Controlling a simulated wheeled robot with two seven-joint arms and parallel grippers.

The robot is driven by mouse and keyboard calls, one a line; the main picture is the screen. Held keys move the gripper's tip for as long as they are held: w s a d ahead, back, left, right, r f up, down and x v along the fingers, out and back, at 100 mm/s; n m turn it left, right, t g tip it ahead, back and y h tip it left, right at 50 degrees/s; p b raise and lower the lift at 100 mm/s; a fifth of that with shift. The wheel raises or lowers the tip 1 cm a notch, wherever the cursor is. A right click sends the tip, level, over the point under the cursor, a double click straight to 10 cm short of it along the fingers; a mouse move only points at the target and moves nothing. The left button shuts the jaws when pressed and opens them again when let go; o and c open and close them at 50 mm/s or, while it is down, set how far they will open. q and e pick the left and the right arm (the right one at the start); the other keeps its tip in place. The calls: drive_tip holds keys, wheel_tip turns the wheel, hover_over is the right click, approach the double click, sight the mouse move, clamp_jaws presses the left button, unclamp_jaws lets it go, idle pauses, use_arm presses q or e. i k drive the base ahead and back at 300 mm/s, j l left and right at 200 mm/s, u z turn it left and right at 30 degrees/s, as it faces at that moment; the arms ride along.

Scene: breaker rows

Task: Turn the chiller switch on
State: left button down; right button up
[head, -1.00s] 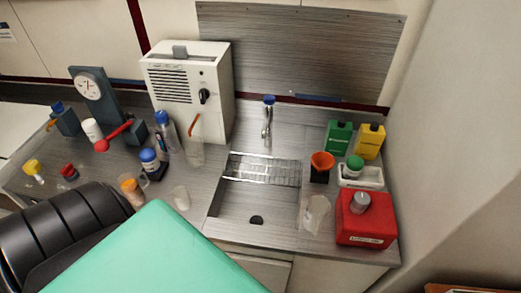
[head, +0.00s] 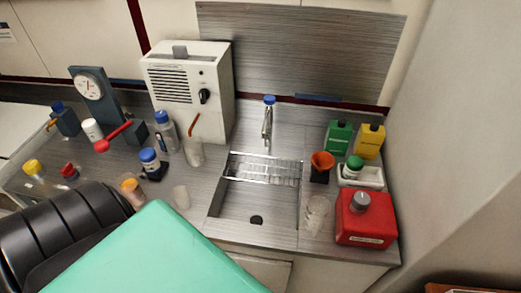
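A white box-shaped chiller (head: 190,92) stands at the back of the counter, left of the sink. Its right front face carries a black rotary switch (head: 204,96); the knob looks roughly upright, but its exact setting is too small to read. Dark vent slots cover the left of that face, and a grey block sits on top. Neither of my grippers shows in the head view. A black ribbed part and a turquoise panel, seemingly mine, fill the lower left foreground.
A sink (head: 255,205) with a wire rack lies right of the chiller. A beaker (head: 194,152), several bottles and a grey stand with a dial (head: 90,86) crowd the counter's left. A red canister (head: 366,217) and green and yellow bottles stand at the right.

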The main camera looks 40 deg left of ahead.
sight(204, 93)
drive_tip(key=u, duration=1.7)
